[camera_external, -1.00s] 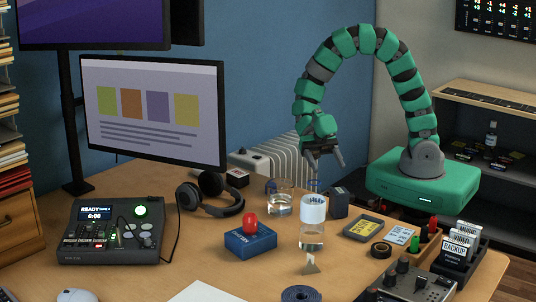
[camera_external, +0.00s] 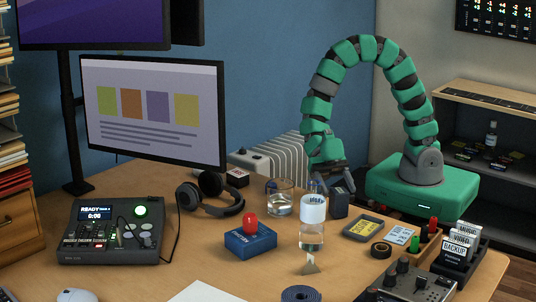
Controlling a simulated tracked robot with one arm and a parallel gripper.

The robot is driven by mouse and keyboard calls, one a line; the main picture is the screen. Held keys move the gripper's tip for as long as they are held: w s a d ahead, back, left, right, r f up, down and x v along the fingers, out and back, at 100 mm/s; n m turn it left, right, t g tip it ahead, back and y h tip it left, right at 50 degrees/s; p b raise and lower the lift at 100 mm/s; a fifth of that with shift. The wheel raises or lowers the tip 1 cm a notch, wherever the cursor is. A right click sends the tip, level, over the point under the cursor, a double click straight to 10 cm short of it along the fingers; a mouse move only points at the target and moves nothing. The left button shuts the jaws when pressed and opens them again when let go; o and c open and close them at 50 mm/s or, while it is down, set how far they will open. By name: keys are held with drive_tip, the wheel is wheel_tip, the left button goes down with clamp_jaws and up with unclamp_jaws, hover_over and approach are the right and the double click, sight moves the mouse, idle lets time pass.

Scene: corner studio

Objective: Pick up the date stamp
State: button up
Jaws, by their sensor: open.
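I cannot tell for sure which thing is the date stamp. A small dark upright block (camera_external: 340,204) stands on the desk behind and to the right of a clear bottle with a white label (camera_external: 312,210); it may be the stamp. My gripper (camera_external: 338,187) points down just above this block, with its fingers apart and nothing seen between them. Whether the fingers touch the block is too small to tell.
A glass (camera_external: 280,203) stands left of the bottle. A blue box with a red dome (camera_external: 250,241), headphones (camera_external: 211,195) and a control console (camera_external: 112,231) are further left.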

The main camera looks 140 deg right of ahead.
sight(339, 203)
drive_tip(key=shift+b+x, duration=0.55)
drive_tip(key=shift+x, duration=1.6)
drive_tip(key=c, duration=1.2)
